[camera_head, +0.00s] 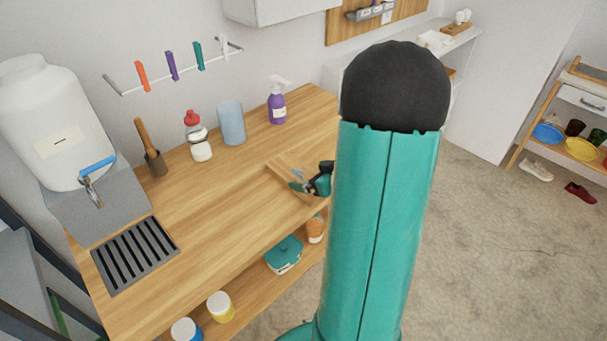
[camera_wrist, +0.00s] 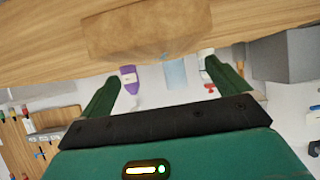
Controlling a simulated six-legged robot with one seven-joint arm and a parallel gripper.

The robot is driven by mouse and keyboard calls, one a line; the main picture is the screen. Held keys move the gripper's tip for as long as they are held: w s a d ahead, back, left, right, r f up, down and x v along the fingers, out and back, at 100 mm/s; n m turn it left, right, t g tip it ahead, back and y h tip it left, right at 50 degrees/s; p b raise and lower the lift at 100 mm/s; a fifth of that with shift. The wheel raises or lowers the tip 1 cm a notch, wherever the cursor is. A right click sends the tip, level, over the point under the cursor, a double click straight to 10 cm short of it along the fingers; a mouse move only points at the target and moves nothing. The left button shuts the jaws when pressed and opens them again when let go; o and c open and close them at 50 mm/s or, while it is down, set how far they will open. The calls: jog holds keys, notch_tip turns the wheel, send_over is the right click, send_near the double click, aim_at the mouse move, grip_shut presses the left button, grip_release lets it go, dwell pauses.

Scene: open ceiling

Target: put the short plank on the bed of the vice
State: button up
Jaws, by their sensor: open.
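A short wooden plank (camera_head: 280,172) lies on the workbench near its right front edge. In the wrist view, which is upside down, a wooden block that looks like the same plank (camera_wrist: 145,30) shows at the top. My gripper (camera_head: 297,182) is at the plank in the head view, partly hidden behind my arm. Its two green fingers (camera_wrist: 162,74) are spread wide in the wrist view with nothing between them. The plank lies beyond the fingertips; I cannot tell whether they touch it. I cannot make out a vice in either view.
The wooden workbench (camera_head: 190,215) has clear room left of the plank. A purple spray bottle (camera_head: 277,105), a blue cup (camera_head: 231,122) and a red-capped bottle (camera_head: 197,138) stand along its back. A drain grate (camera_head: 134,254) is at the left. My arm blocks the middle right.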

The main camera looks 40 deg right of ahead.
aim_at(300, 174)
jog(key=v, duration=0.7)
jog(key=w+a+r+n+g+y, duration=0.1)
jog(key=a+r+g+y, duration=0.2)
jog(key=a, duration=0.7)
jog(key=w+a+r+n+g+y, duration=0.15)
jog(key=a+r, duration=0.35)
jog(key=a, duration=0.6)
jog(key=s+a+r+m+g+h, duration=0.25)
jog(key=s+a+r+h, duration=0.35)
jog(key=s+a, duration=0.4)
jog(key=w+d+f+m+t+h, duration=0.1)
jog(key=w+d+t+h, duration=0.1)
jog(key=w+d, duration=0.8)
jog(key=w+d+f+m+t+h, duration=0.1)
jog(key=w+d+f+t+h, duration=0.15)
jog(key=d, duration=1.25)
jog(key=s+d+f+n+t+y, duration=0.1)
jog(key=s+d+f+y, duration=0.15)
jog(key=f, duration=0.35)
jog(key=s+d+f+n+t+y, duration=0.1)
jog(key=s+d+f+t+y, duration=0.15)
jog(key=f+y, duration=0.2)
jog(key=shift+g+h, duration=0.5)
jog(key=x, duration=0.9)
jog(key=d+x, duration=0.1)
jog(key=x, duration=0.3)
jog(key=shift+w+f, duration=0.25)
jog(key=shift+f, duration=0.1)
jog(key=c, duration=1.1)
jog(key=shift+c, duration=0.3)
